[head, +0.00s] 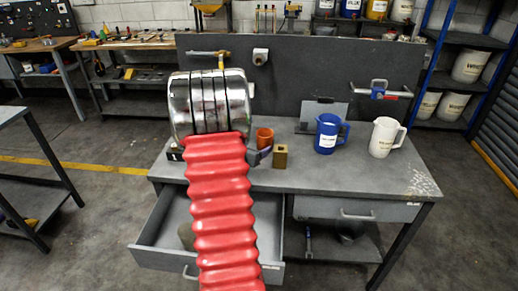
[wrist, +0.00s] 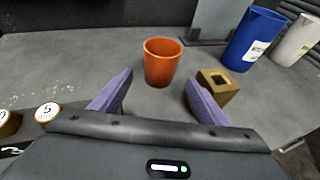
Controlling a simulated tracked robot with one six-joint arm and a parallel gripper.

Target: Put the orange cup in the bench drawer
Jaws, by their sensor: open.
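The orange cup (wrist: 162,64) stands upright on the grey bench top (wrist: 90,60). In the head view the cup (head: 264,136) shows just right of my arm, partly hidden. My gripper (wrist: 157,92) is open, its two purple fingers apart, with the cup just beyond the fingertips and between their lines. No contact shows. In the head view one purple finger (head: 258,156) is visible; the rest is behind my arm. The bench drawer (head: 160,232) under the left side is pulled open. Something brownish inside it is partly hidden by my arm.
A brass block (wrist: 215,86) with a square hole stands close by my right finger. A blue jug (head: 328,134) and a white jug (head: 384,137) stand further right. Small round weights (wrist: 46,111) lie left of the gripper. A second drawer (head: 355,209) is shut.

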